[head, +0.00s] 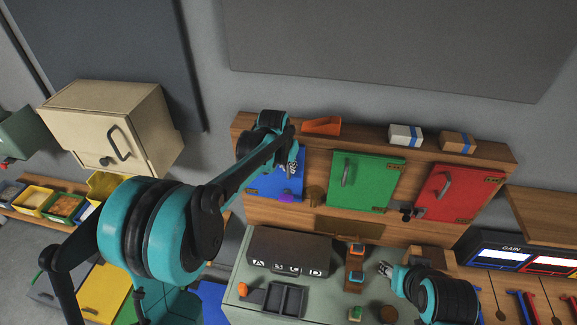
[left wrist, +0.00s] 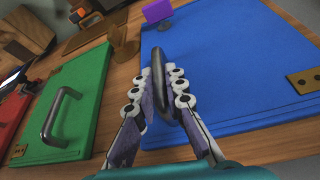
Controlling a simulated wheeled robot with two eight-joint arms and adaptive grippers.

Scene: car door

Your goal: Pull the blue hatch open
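The blue hatch (head: 294,187) is at the left of the wooden panel, flush in its frame. My left arm partly covers it in the head view. In the left wrist view the blue hatch (left wrist: 235,65) fills the right side, with its grey bar handle (left wrist: 158,66) upright between my left fingers. My left gripper (head: 292,168) is at the hatch front. Its fingers (left wrist: 160,80) lie close along both sides of the handle and look shut on it. My right gripper (head: 385,268) is low at the right, away from the hatch; its finger gap is too small to read.
A green hatch (head: 365,183) and a red hatch (head: 453,193) sit right of the blue one. A purple piece (left wrist: 157,11) and a wooden knob (left wrist: 124,43) are by the blue hatch. An orange tray (head: 321,126) lies on the panel top. A beige cabinet (head: 100,125) hangs at the left.

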